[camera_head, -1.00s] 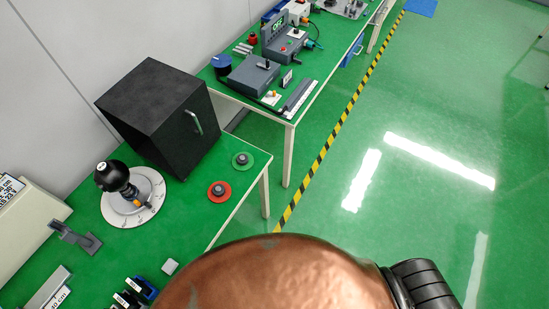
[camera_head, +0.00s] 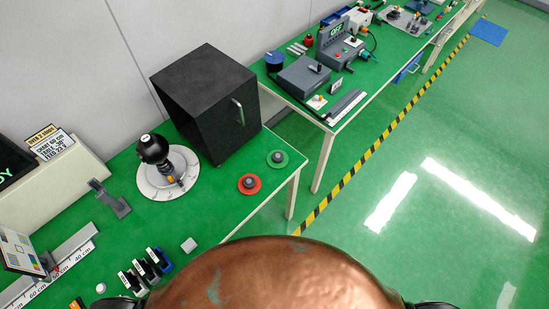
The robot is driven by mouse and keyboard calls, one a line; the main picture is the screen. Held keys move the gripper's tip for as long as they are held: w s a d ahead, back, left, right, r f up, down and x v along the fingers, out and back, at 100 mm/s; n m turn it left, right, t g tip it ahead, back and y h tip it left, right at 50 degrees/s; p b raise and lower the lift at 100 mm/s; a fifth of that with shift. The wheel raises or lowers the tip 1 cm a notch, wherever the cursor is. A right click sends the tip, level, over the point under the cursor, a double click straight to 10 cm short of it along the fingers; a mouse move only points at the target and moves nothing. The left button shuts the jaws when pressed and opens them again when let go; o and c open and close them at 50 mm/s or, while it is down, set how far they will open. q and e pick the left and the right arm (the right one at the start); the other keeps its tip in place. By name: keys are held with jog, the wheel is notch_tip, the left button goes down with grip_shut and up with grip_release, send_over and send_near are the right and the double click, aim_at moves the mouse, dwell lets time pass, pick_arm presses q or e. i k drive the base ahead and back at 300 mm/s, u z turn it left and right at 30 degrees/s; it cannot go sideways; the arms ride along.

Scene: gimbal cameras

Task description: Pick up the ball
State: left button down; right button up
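A large round copper-coloured body with greenish worn patches, which looks like the ball (camera_head: 285,278), fills the bottom middle of the head view, very close to the camera. Only its upper part shows; its lower part is cut off by the picture's edge. Small black parts, seemingly of my arms, show at its left and right edges. I cannot tell whether they touch it. Neither gripper's fingers can be made out.
A second bench with devices stands behind. Open green floor (camera_head: 440,130) lies right, past a yellow-black stripe (camera_head: 375,145).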

aim_at(152, 149)
jog(key=u, duration=1.25)
